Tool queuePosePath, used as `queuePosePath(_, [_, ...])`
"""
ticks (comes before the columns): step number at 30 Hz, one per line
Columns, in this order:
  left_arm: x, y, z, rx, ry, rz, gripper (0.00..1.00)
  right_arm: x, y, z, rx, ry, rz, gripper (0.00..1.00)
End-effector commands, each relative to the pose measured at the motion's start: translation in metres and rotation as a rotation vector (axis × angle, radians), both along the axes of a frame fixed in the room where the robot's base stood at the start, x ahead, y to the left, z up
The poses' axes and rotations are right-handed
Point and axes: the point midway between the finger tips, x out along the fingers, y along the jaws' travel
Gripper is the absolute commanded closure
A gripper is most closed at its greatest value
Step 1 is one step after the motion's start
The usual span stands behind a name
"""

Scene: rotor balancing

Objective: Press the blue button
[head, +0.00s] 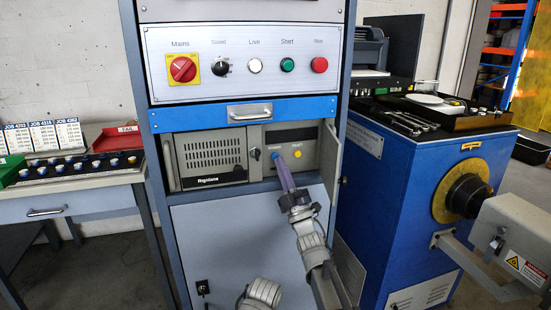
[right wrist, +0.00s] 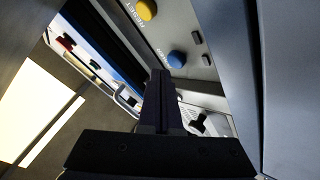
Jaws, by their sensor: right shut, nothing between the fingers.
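The blue button (right wrist: 176,59) is a round cap on a grey panel, below and to the right of a yellow button (right wrist: 146,10) marked RESET in the right wrist view. The yellow button also shows in the head view (head: 297,154). My right gripper (head: 278,160) is shut and empty, its fingers pointing up at the panel. In the right wrist view its fingertips (right wrist: 162,73) are just beside and below the blue button. I cannot tell whether they touch it. In the head view the fingertips mostly cover the blue button. My left gripper is not in view.
The buttons sit inside an open bay of the cabinet, with a small door (head: 332,159) swung open on the right. A vented grey unit (head: 212,158) is to the left. Above are a blue drawer (head: 205,117) and a control panel (head: 205,50) with a red Mains switch (head: 183,69).

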Motion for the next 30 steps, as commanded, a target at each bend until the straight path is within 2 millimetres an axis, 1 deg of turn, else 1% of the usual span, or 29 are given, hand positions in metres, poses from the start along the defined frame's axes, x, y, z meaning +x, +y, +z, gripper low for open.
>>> queuePosePath(15, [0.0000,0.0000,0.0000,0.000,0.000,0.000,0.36,0.0002,0.0001,0.0000,0.000,0.000,0.000,1.00])
queuePosePath(24, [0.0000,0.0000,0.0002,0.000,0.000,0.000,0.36,0.0082,0.0027,0.0003,0.000,0.000,0.000,1.00])
queuePosePath(30, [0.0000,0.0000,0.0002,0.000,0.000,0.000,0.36,0.0081,0.0027,0.0002,0.000,0.000,0.000,1.00])
